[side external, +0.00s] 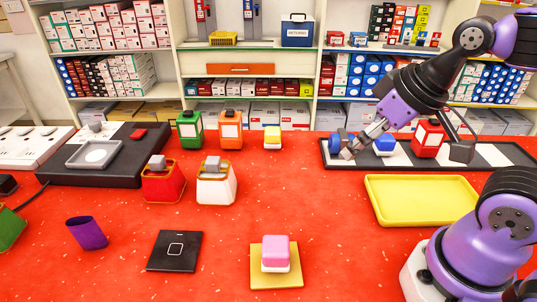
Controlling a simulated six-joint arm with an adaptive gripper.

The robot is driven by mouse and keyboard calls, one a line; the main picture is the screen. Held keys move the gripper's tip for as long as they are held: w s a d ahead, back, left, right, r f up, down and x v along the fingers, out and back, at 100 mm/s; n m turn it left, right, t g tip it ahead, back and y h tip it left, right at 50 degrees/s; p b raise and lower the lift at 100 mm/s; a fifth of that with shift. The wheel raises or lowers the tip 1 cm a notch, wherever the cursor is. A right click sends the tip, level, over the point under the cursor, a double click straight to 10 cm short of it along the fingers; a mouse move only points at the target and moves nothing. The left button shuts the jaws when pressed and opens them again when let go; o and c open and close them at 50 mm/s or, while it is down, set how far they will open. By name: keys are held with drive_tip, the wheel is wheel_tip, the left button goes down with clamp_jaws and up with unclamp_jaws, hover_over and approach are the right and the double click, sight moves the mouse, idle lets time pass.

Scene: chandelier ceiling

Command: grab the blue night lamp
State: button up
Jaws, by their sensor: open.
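The blue night lamp (384,144), with a blue top and a pale base, stands on the black-and-white striped board (490,156) at the back right. My gripper (404,151) is open, with its fingers spread wide low over the board. One finger is left of the lamp and the other is to its right. The lamp and a red lantern-like object (428,138) both appear between the fingers in this view. I cannot tell the depth between fingers and lamp, and I see no clear contact. Another blue object (338,142) is partly hidden behind the left finger.
A yellow tray (420,221) lies in front of the board. A yellow-topped lamp (272,138) stands left of it, near orange (230,132) and green (189,130) lanterns. Red tabletop is clear around the middle.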

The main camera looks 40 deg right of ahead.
drive_tip(key=m+g, duration=0.6)
drive_tip(key=m, duration=0.3)
hover_over(387, 136)
drive_tip(key=f, duration=0.5)
drive_tip(key=shift+w+a+f, duration=0.15)
drive_tip(key=shift+w+f, duration=0.05)
drive_tip(key=shift+f, duration=0.2)
drive_tip(key=f, duration=0.4)
drive_tip(key=shift+s+d+f, duration=0.1)
drive_tip(key=shift+d+f, duration=0.15)
drive_tip(key=shift+f, duration=0.15)
drive_tip(key=f, duration=0.6)
drive_tip(key=shift+s+a, duration=0.1)
drive_tip(key=shift+a, duration=0.15)
drive_tip(key=shift+r, duration=0.1)
drive_tip(key=c, duration=1.2)
